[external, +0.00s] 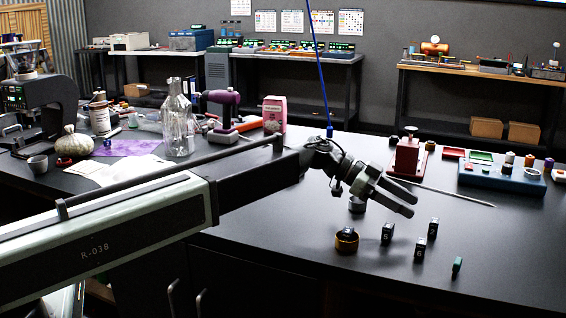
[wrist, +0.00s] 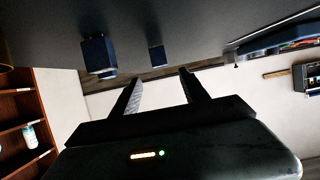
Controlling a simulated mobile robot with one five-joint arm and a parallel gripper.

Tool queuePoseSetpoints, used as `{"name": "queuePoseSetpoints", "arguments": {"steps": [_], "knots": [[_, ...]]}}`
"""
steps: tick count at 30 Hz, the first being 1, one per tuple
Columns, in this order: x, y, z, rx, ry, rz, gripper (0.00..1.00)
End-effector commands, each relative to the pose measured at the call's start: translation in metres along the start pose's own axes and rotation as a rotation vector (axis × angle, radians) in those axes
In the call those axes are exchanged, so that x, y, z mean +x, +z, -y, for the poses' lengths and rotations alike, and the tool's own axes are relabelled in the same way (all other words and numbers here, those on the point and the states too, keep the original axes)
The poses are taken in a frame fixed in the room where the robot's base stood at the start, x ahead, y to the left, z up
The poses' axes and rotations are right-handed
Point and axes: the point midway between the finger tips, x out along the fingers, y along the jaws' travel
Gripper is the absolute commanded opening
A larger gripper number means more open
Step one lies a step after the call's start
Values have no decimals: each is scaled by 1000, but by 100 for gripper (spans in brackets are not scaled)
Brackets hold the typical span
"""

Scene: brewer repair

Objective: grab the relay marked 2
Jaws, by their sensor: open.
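Several small dark relays stand upright on the black table in the external view. One (external: 387,234) seems marked 5, another (external: 420,250) seems marked 6. The mark on a third relay (external: 433,228), farther back right, is too small to read, so I cannot tell which is relay 2. My gripper (external: 410,200) is open and empty above the table, above and behind the relays. In the wrist view, my gripper (wrist: 160,76) shows two parted fingers, with a blue-dark block (wrist: 98,55) and a smaller one (wrist: 157,57) beyond them.
A thin rod (external: 460,196), a red device (external: 408,158) and a blue tray (external: 500,178) lie farther back. The table's front right is clear.

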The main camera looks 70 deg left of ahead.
Motion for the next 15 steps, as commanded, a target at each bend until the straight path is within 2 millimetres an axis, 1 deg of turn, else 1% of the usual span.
{"name": "queuePoseSetpoints", "arguments": {"steps": [1, 3, 8, 10, 15], "knots": [[8, 2, 1, 0, 1, 1, 53], [18, 2, 0, 0, 2, 1, 53], [24, 1, 0, -1, 0, 2, 53], [30, 1, 1, -1, 0, 2, 53], [61, 3, 2, 0, 2, 2, 53]]}}
